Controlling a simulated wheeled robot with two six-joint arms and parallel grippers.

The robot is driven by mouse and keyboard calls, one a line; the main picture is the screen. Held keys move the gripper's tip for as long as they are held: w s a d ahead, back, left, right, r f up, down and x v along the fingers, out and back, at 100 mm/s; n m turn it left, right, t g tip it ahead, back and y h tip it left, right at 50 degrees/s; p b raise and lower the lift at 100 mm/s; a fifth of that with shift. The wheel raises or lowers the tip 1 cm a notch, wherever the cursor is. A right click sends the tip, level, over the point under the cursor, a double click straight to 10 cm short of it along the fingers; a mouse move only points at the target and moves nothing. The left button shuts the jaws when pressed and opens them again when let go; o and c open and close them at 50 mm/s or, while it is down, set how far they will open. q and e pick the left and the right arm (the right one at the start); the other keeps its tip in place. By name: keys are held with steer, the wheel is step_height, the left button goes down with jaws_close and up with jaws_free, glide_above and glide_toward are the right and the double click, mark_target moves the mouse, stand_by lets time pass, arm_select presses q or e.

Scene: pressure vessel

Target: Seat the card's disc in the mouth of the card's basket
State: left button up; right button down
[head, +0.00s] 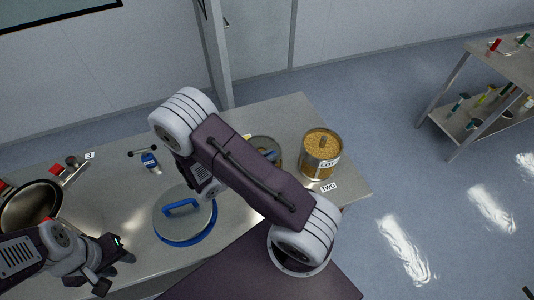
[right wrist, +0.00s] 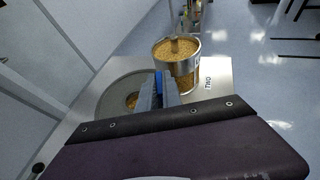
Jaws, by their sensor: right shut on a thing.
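A metal basket (head: 333,158) with a grainy golden top and a central peg stands at the table's right end by a card reading TWO (head: 328,187). The basket (right wrist: 187,66) and card (right wrist: 207,82) also show in the right wrist view. My right gripper (right wrist: 158,88) is shut on a narrow blue piece, over a round metal opening (right wrist: 100,108) left of the basket. Golden material shows inside the opening. Whether the blue piece belongs to a disc, I cannot tell. My right arm partly hides this spot in the head view. My left gripper (head: 116,264) is open and empty at the front left.
A grey round lid with a blue handle (head: 172,224) lies on a blue ring at the table's middle. A small blue bottle (head: 150,161) and a dark rod lie behind it. A large metal bowl (head: 30,206) is at the left. A shelf unit (head: 488,95) stands apart at right.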

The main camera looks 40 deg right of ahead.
steer(key=shift+w+f+b, duration=0.15)
steer(key=shift+f+b, duration=1.35)
steer(key=shift+f, duration=0.45)
steer(key=shift+w+f+b, duration=0.1)
steer(key=shift+f+b, duration=1.4)
steer(key=shift+f, duration=0.45)
steer(key=shift+f, duration=0.25)
steer(key=c, duration=1.5)
jaws_free()
steer(key=shift+o, duration=0.2)
steer(key=b+v, duration=0.1)
steer(key=v, duration=0.8)
